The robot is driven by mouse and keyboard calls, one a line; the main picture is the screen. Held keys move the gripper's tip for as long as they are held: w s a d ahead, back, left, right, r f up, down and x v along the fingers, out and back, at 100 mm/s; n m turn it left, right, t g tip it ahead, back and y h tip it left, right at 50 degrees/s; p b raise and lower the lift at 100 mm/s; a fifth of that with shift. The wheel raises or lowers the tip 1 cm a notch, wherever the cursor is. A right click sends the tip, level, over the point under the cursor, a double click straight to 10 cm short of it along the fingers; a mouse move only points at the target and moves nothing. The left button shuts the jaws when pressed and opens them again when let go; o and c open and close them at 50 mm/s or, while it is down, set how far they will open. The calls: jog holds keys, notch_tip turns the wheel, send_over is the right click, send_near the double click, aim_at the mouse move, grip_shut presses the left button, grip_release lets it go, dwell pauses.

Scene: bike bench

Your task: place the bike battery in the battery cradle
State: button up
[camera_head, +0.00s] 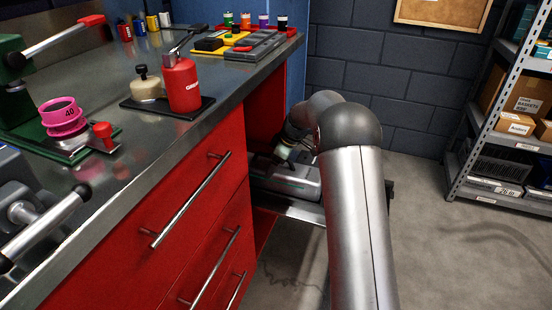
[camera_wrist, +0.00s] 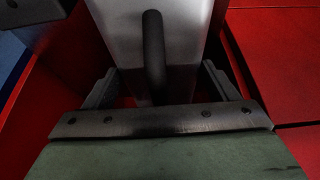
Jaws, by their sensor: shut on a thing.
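The bike battery is a long grey block (camera_head: 300,183) with a thin green line on its side. It lies level in the recess at the bench's far end, partly hidden by my arm. In the wrist view its silver-grey face (camera_wrist: 190,35) carries a black handle (camera_wrist: 154,55). My gripper (camera_head: 284,158) is over the battery's left part; in the wrist view its two dark fingers (camera_wrist: 160,88) stand on either side, shut on the battery. I cannot make out the battery cradle for certain. A pale flat ledge (camera_head: 298,209) shows just below the battery; whether they touch is unclear.
The red drawer cabinet (camera_head: 190,215) with bar handles stands left of my arm. A shelf rack (camera_head: 480,165) stands at right. The floor (camera_head: 450,260) between is clear.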

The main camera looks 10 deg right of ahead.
jog(key=shift+w+f, duration=0.15)
jog(key=shift+f, duration=0.65)
jog(key=shift+f+b, duration=0.15)
jog(key=shift+b, duration=0.15)
jog(key=o, duration=2)
jog(key=shift+f, duration=0.25)
jog(key=p+v, duration=0.1)
jog(key=v, duration=0.5)
jog(key=p+v, duration=0.2)
jog(key=v, duration=0.4)
jog(key=shift+s+r, duration=0.15)
jog(key=shift+s, duration=0.15)
jog(key=s+a+m+g+h, duration=0.1)
jog(key=s+m, duration=0.4)
jog(key=s, duration=1.5)
jog(key=s+a+f+m+g+h, duration=0.1)
jog(key=s+m, duration=0.5)
jog(key=s, duration=1.4)
jog(key=shift+s+a+f+m+g+h, duration=0.3)
jog(key=shift+s+a+g+h, duration=0.1)
jog(key=shift+a+h, duration=0.4)
